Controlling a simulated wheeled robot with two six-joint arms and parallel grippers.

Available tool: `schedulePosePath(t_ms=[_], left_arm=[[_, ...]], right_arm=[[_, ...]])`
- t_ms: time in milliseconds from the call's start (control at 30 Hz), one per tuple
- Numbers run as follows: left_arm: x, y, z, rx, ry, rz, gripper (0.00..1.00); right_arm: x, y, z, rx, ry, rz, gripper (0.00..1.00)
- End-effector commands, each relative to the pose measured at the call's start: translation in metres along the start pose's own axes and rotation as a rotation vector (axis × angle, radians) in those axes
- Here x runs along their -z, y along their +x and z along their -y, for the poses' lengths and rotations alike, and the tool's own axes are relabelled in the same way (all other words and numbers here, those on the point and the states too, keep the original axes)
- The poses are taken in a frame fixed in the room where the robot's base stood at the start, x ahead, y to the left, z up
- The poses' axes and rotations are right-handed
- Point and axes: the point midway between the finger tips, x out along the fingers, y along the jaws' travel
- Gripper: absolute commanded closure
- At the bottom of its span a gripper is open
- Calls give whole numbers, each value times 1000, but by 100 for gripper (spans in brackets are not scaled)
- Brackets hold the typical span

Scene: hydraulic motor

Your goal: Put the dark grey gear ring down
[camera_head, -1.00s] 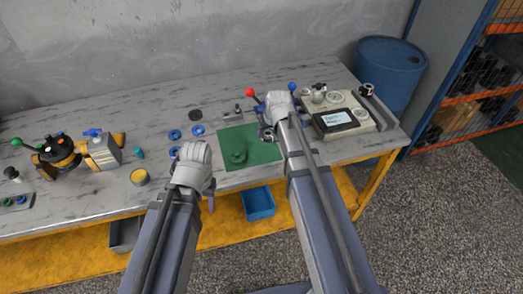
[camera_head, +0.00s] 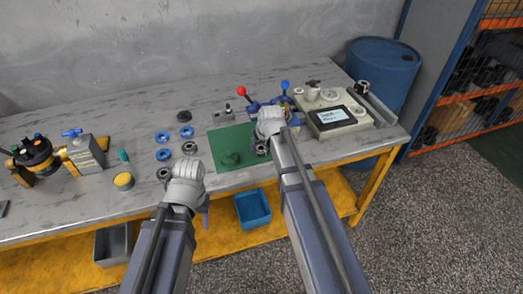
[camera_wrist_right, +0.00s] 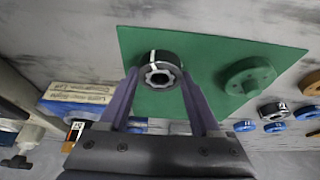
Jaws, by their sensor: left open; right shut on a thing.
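The dark grey gear ring (camera_wrist_right: 173,68) is between the fingertips of my right gripper (camera_wrist_right: 163,80) in the right wrist view, over the green mat (camera_wrist_right: 140,40). It has a white mark and a toothed inner hole. In the head view the ring (camera_head: 261,149) shows partly below my right gripper (camera_head: 264,142), at the right part of the mat (camera_head: 222,139). I cannot tell whether the ring touches the mat. My left gripper (camera_head: 200,208) is open at the bench's front edge; its fingers are mostly hidden by its wrist.
A green round part (camera_head: 231,158) lies on the mat left of the ring. Several blue rings (camera_head: 162,155) and dark rings (camera_head: 190,148) lie left of the mat. A red-knobbed lever (camera_head: 241,91) and a device with a screen (camera_head: 331,117) stand behind and right.

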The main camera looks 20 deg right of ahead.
Motion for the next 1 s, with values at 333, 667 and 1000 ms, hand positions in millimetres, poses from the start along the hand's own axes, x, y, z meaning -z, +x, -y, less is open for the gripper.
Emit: schedulePosePath(t_ms=[333, 667, 1000], left_arm=[[0, 1, 0, 0, 0, 0, 50], [0, 1, 0, 0, 0, 0, 50], [0, -6, 1, 0, 0, 0, 50]], right_arm=[[0, 1, 0, 0, 0, 0, 31], [0, 1, 0, 0, 0, 0, 6], [1, -6, 0, 0, 0, 0, 6]])
